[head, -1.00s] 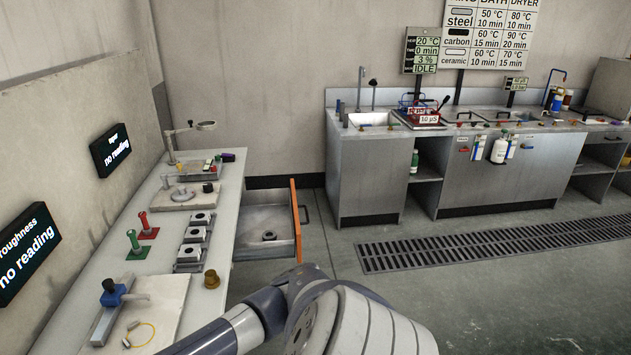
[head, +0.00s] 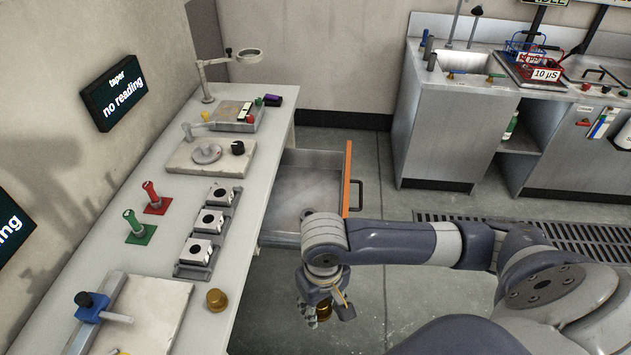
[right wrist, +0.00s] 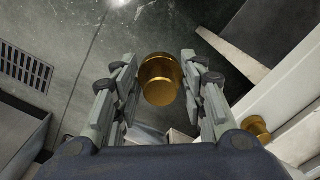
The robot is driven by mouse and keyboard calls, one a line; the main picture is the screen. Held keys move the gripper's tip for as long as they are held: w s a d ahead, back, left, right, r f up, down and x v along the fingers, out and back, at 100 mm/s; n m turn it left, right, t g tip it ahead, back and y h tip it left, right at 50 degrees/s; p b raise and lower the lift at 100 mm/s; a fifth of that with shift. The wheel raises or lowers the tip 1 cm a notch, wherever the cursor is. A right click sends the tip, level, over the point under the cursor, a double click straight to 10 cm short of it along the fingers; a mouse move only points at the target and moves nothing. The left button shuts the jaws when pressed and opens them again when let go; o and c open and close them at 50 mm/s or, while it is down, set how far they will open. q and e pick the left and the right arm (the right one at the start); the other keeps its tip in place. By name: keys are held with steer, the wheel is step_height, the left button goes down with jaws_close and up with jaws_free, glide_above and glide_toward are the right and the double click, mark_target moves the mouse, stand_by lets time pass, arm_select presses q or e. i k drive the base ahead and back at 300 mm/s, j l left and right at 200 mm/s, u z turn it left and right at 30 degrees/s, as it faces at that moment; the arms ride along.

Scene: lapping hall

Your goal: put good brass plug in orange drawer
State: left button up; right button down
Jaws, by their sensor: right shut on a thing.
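My right gripper (head: 322,316) is shut on a brass plug (head: 325,308), held in the air beside the bench, on the near side of the open drawer. In the right wrist view, the held plug (right wrist: 160,80) sits between the two fingers (right wrist: 160,92). A second brass plug (head: 217,299) stands on the bench and also shows in the right wrist view (right wrist: 256,127). I cannot tell from looks which plug is good. The orange drawer (head: 347,178) is pulled out from the bench. My arm hides part of its near side. My left gripper is not in view.
The bench (head: 238,270) carries a row of metal blocks (head: 209,222), a red stand (head: 154,198), a green stand (head: 135,228) and a blue-clamped fixture (head: 90,306). A sink counter (head: 440,130) stands at the right. The visible drawer floor is mostly clear.

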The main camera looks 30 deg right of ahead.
mark_target(314, 191)
steer(key=i+l, duration=0.65)
steer(key=l, duration=0.2)
steer(key=i+l+z, duration=0.1)
steer(key=i+l, duration=0.55)
steer(key=l, duration=0.2)
